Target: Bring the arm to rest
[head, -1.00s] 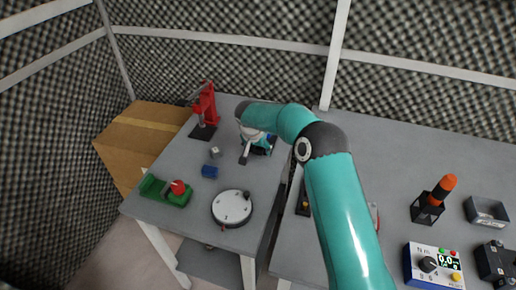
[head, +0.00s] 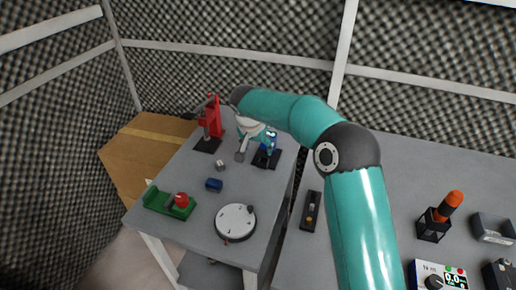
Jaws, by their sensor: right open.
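My right arm reaches in teal from the lower right, bends at its dark elbow and extends over the left table (head: 188,232). My right gripper (head: 241,154) hangs at its far end above the back of that table, small and partly hidden by its own wrist. It is open, and I see nothing held in it. It appears left of a blue device on a black base (head: 266,157) and right of a red press-like stand (head: 212,118). My left gripper is not in view.
On the left table are a small grey cube (head: 221,165), a blue block (head: 214,185), a green fixture with a red knob (head: 169,202) and a white round disc (head: 236,221). The right table holds an orange-handled tool in a black holder (head: 435,224), a grey tray (head: 492,228) and a meter (head: 440,274). A cardboard box (head: 150,150) stands behind left.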

